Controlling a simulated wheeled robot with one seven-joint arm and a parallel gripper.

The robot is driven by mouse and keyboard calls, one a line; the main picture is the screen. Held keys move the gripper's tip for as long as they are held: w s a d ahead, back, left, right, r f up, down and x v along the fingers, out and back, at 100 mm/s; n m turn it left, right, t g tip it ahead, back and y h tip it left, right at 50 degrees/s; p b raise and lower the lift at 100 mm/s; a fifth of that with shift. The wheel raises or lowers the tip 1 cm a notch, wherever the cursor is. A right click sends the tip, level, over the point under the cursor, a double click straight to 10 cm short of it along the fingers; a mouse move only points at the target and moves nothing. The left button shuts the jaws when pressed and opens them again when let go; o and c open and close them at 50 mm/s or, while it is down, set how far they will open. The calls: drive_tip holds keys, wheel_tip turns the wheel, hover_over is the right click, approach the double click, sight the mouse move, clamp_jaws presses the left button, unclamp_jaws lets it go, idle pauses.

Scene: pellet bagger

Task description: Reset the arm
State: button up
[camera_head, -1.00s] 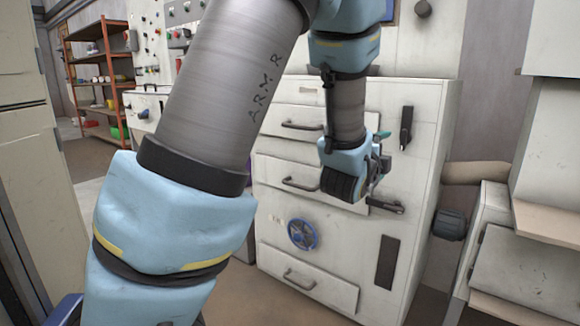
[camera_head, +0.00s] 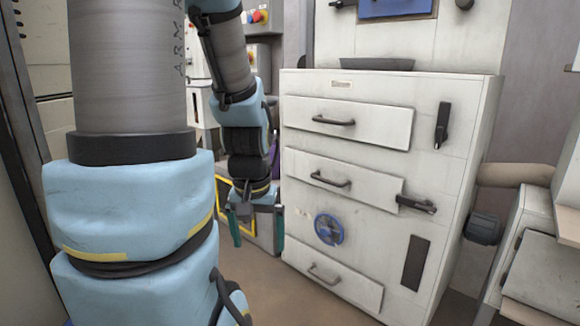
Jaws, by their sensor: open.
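My gripper (camera_head: 252,232) hangs down left of the white drawer cabinet (camera_head: 461,175), pointing at the floor. Its two teal-tipped fingers are apart, and nothing shows between them. My arm comes down from the top left, with a large blue joint in the left foreground. The gripper appears clear of the cabinet's drawers.
The cabinet has several drawer fronts with handles, a blue handwheel (camera_head: 329,229) and a black lever (camera_head: 442,125). A black tray (camera_head: 377,64) lies on top. A yellow-framed panel (camera_head: 223,198) is behind my gripper. Brown floor (camera_head: 300,300) lies in front. A pipe (camera_head: 515,175) is at right.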

wheel_tip(320, 180, up, 30)
drive_tip(key=p, duration=2.9)
drive_tip(key=shift+s+a+f+p, duration=0.15)
drive_tip(key=shift+f+p, duration=0.05)
drive_tip(key=shift+p, duration=0.1)
drive_tip(key=shift+c, duration=0.2)
